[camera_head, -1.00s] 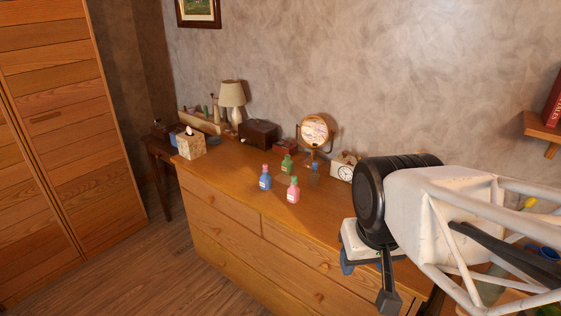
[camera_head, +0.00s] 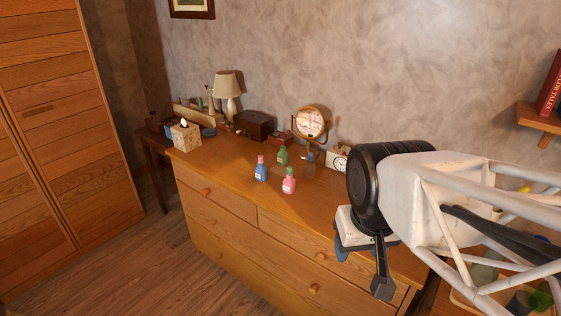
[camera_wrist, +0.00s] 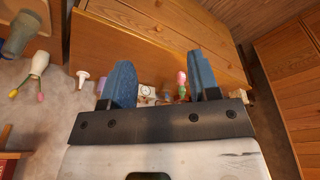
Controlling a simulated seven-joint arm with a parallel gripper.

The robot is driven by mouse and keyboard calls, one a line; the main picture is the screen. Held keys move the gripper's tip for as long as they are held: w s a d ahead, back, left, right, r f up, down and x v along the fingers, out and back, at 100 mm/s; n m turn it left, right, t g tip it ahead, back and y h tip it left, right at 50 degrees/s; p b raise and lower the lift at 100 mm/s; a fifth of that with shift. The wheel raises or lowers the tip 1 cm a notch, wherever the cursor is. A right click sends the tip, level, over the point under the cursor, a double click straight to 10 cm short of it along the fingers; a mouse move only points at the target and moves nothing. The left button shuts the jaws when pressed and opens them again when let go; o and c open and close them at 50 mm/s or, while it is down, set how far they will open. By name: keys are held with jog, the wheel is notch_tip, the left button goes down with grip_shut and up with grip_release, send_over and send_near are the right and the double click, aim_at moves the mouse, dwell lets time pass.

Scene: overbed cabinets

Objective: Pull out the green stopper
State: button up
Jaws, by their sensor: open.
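Small bottles stand upright on the wooden dresser in the head view: a blue one with a pinkish top (camera_head: 261,170), a green one (camera_head: 282,157), and a pink one (camera_head: 289,182). The pink bottle's top (camera_head: 291,171) looks greenish; the stoppers are too small to tell apart surely. My gripper (camera_head: 362,262) is at the dresser's right end, well apart from the bottles. In the wrist view my gripper's blue fingers (camera_wrist: 161,84) are wide apart with nothing held. A small pink shape (camera_wrist: 182,80) shows beyond them, near the right finger.
A round mirror (camera_head: 310,123), a white clock (camera_head: 338,159) and a dark bottle (camera_head: 309,166) stand behind the bottles. A wooden box (camera_head: 254,125), lamp (camera_head: 227,86) and tissue box (camera_head: 186,136) are further left. The dresser front strip (camera_head: 235,177) is clear.

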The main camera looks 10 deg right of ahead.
jog(key=w+r+n, duration=0.2)
jog(key=w+r, duration=0.1)
jog(key=w, duration=1.2)
jog(key=n+g, duration=0.3)
jog(key=n, duration=0.2)
send_over(290, 167)
jog(key=f, duration=1.7)
jog(key=shift+s+f, duration=0.2)
jog(key=shift+s, duration=0.1)
jog(key=shift+w+f, duration=0.4)
jog(key=shift+f, duration=1.25)
